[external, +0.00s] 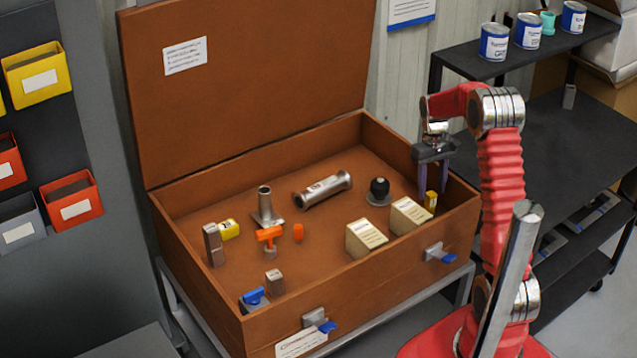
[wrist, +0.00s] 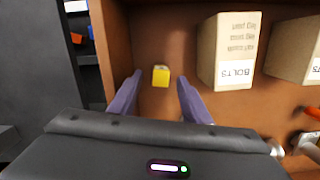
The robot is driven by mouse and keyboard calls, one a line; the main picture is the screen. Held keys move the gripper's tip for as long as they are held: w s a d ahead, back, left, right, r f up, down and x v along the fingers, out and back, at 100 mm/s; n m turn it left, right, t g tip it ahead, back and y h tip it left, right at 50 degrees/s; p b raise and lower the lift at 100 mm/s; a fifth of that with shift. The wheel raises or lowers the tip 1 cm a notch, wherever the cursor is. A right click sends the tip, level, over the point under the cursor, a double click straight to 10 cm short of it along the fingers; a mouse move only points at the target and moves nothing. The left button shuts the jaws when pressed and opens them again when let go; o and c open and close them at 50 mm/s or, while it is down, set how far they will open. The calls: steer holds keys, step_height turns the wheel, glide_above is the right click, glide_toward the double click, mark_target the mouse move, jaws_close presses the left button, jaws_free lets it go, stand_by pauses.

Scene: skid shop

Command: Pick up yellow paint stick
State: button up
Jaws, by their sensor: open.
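The yellow paint stick (external: 431,202) stands in the right corner of the open brown box, beside a tan bolts box. In the wrist view its yellow end (wrist: 161,76) shows between my two purple fingertips. My gripper (external: 434,187) is open and points down over the stick, with a finger on either side of it in the picture. It also shows open in the wrist view (wrist: 159,81). Nothing is held. How far the fingertips are above the stick is hard to tell.
Two tan boxes, one labelled bolts (wrist: 228,50), stand left of the stick in the external view. The brown box's wall (external: 460,210) is close on its right.

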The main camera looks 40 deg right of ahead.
mark_target(431, 193)
steer(key=shift+s+a+f, duration=0.1)
steer(key=shift+s+f, duration=0.05)
steer(key=shift+f, duration=0.75)
steer(key=shift+s+f, duration=0.1)
steer(key=shift+f, duration=0.8)
steer(key=shift+c, duration=0.6)
jaws_close()
steer(key=shift+r, duration=0.1)
step_height(431, 193, up, 10)
steer(key=shift+f, duration=0.1)
